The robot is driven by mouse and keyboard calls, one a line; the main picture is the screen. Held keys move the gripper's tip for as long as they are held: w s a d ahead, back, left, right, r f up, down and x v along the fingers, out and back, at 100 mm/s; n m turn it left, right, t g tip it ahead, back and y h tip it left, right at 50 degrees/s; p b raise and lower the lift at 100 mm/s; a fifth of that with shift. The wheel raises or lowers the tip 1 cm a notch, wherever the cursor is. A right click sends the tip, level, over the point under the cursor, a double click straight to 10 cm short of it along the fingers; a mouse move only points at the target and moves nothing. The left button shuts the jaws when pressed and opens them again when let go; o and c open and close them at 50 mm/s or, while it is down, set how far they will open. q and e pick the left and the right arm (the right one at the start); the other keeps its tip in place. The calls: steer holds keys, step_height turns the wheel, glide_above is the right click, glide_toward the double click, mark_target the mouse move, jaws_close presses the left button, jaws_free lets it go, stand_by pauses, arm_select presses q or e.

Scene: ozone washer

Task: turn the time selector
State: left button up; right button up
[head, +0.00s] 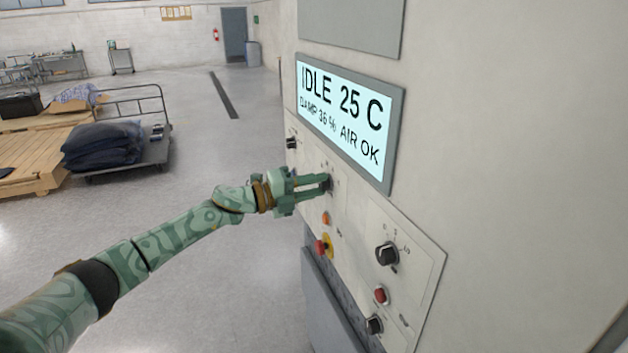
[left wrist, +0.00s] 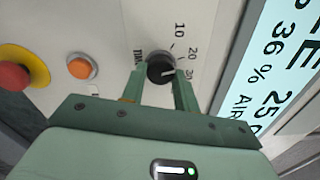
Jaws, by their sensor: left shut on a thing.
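The time selector is a small black round knob (left wrist: 160,67) with a white pointer mark, on the pale control panel. In the left wrist view its printed scale reads 10, 20 and 30, and the white mark points to the right, roughly toward the 30. My left gripper (left wrist: 160,85) has one finger on each side of the knob and is shut on it. In the head view my left gripper (head: 322,183) reaches the panel from the left, and its fingers partly hide the knob. My right gripper is in neither view.
An orange button (left wrist: 80,67) and a red stop button on yellow (head: 323,246) sit below the knob. Another black knob (head: 387,254), a red button (head: 380,295) and a lower knob (head: 374,325) are to the right. The display (head: 347,118) above reads IDLE 25 C.

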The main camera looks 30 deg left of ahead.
arm_select(q)
steer(key=shift+a+r+n+p, duration=0.1)
steer(key=shift+n+p, duration=0.2)
steer(key=shift+n, duration=0.3)
steer(key=o, duration=1)
steer(key=shift+b+v, duration=3.5)
steer(key=shift+v, duration=4.7)
